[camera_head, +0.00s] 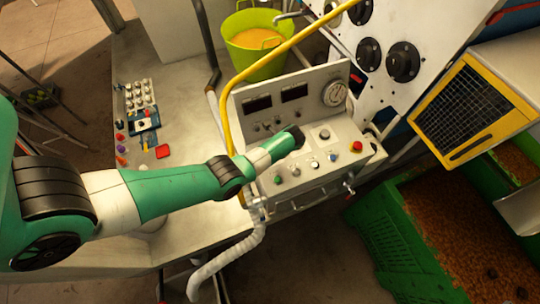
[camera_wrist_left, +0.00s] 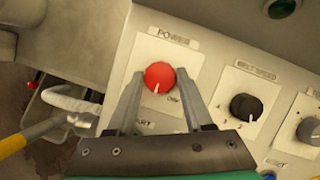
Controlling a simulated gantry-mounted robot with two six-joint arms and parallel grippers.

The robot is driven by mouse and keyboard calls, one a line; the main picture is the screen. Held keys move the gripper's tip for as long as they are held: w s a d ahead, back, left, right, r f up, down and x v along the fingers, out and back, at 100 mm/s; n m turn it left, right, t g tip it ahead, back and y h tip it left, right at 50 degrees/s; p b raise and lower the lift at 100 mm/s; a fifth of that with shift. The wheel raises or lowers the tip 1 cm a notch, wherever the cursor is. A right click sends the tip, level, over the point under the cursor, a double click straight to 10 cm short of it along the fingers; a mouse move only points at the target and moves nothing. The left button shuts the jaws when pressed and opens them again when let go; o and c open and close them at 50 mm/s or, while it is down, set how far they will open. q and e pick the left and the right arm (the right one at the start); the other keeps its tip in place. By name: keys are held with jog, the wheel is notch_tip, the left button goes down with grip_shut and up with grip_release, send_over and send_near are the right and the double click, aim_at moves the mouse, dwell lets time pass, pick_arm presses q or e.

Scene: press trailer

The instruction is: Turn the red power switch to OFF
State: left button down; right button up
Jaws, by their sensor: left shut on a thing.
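The red power switch (camera_wrist_left: 158,78) is a round knob on a light panel (camera_wrist_left: 205,60) under a label reading POWER. The left finger partly covers another label at lower left. In the head view my left arm reaches over the control box (camera_head: 315,180), and its end hides the red switch. My right gripper is not in view.
In the wrist view a black BELT SPEED knob (camera_wrist_left: 245,107) and a grey knob (camera_wrist_left: 309,131) sit right of the switch. In the head view a red button (camera_head: 357,146) is on the box's right. A yellow pipe (camera_head: 226,120) rises close to my arm.

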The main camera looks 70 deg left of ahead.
pick_arm(q)
jog(key=n+b, duration=0.2)
jog(key=n+g+h+b, duration=0.1)
jog(key=n+b, duration=0.1)
jog(key=b, duration=0.1)
jog(key=n+g+b, duration=0.1)
jog(key=n+b, duration=0.1)
jog(key=shift+w+a+f+n+h, duration=0.15)
jog(key=shift+f+n+h, duration=0.15)
jog(key=shift+n+h, duration=0.1)
jog(key=shift+r+n+h+b, duration=0.2)
jog(key=shift+n+h+b, duration=0.2)
jog(key=shift+n+b, duration=0.8)
jog(key=shift+c, duration=1.5)
grip_release()
jog(key=shift+r, duration=0.1)
jog(key=p+v, duration=0.1)
jog(key=v, duration=1)
jog(key=shift+w+r, duration=0.2)
jog(key=shift+w, duration=0.05)
